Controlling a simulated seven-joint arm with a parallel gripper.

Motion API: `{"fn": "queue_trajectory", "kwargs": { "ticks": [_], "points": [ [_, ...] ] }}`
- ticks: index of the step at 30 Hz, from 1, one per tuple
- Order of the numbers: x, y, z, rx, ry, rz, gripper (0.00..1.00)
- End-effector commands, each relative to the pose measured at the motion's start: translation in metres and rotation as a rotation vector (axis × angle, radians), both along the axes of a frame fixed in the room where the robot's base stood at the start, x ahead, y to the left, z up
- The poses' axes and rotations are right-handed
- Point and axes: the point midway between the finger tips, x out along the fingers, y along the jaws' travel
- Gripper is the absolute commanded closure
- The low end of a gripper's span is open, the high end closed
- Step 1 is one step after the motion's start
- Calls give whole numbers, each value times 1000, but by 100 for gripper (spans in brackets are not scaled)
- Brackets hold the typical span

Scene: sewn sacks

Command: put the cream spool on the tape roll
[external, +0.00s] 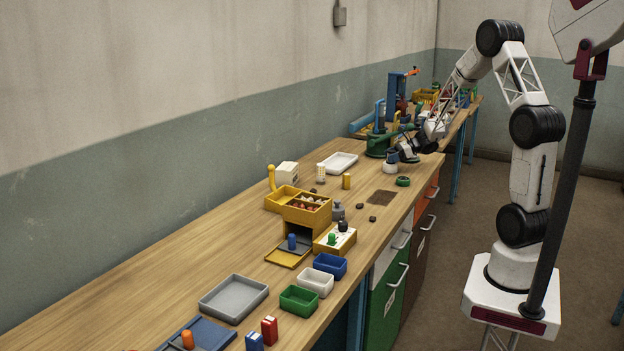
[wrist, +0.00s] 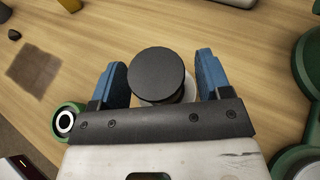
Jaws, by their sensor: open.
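The cream spool (external: 390,168) stands on the bench below my gripper (external: 393,158). In the wrist view a round thing with a flat black top and a pale lower part, apparently the spool (wrist: 157,72), lies between the two blue fingers of my gripper (wrist: 162,70). The fingers are open, with a gap on each side of the black top; its lower part is mostly hidden. The tape roll (external: 403,181) is a green ring lying flat on the bench, just nearer the camera. In the wrist view the tape roll (wrist: 66,122) is left of my left finger, apart from the spool.
A large green device (external: 378,145) stands close behind my gripper and shows along the right edge of the wrist view. A brown square patch (external: 382,197) and a yellow cylinder (external: 346,181) are nearby. The bench's front edge is close to the tape roll.

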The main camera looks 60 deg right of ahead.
Motion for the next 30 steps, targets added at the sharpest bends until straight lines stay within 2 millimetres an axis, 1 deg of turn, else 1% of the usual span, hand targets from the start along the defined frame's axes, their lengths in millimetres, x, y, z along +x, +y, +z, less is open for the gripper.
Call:
{"fn": "queue_trajectory", "kwargs": {
  "ticks": [6, 11, 17, 30],
  "points": [
    [-1, -1, 4, 0, 0, -1, 29],
    [-9, -5, 8, 0, -1, -2, 29],
    [-26, -16, 16, 0, 0, -3, 29],
    [-75, -44, 39, -1, 0, -2, 29]
  ]
}}
